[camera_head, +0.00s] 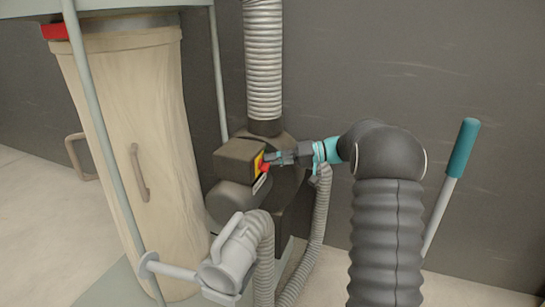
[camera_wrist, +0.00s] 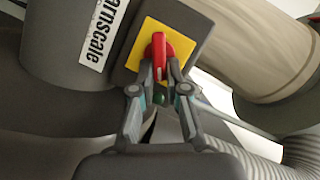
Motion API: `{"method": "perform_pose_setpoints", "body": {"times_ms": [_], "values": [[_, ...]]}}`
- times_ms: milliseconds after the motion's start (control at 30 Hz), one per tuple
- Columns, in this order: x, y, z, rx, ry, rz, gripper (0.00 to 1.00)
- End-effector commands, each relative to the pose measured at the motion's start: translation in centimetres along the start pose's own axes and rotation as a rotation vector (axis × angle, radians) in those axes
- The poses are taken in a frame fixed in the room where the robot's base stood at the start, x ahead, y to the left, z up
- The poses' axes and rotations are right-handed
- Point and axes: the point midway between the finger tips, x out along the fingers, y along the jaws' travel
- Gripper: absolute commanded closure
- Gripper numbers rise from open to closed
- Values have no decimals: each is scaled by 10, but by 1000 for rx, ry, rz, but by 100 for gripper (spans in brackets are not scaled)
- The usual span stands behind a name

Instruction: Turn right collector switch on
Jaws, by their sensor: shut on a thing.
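The collector switch is a red knob (camera_wrist: 158,48) on a yellow plate (camera_wrist: 143,40), fixed to a dark box (camera_head: 238,157) on the collector's motor housing. In the wrist view, my gripper (camera_wrist: 159,76) has its two fingers closed on the lower part of the red knob, one on each side. The knob's long side runs nearly up and down in that view. In the head view, my gripper (camera_head: 268,160) reaches the yellow plate from the right, and its fingers partly hide the knob.
A beige collector bag (camera_head: 125,120) stands at the left. A grey ribbed hose (camera_head: 264,60) rises above the housing. Another hose (camera_head: 318,225) hangs below my arm, near a grey pipe fitting (camera_head: 235,255). A teal-handled pole (camera_head: 462,147) leans at the right.

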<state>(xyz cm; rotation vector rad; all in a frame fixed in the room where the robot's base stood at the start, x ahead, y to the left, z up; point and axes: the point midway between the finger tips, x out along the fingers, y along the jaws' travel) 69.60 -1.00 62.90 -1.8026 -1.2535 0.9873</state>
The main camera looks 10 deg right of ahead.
Motion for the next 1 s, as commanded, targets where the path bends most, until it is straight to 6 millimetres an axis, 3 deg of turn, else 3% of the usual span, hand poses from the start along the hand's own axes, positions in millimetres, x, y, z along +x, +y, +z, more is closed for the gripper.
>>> {"method": "perform_pose_setpoints", "body": {"times_ms": [500,1000], "values": [[1,8,1,374,0,-156,100],[2,11,2,484,1,-201,100]]}}
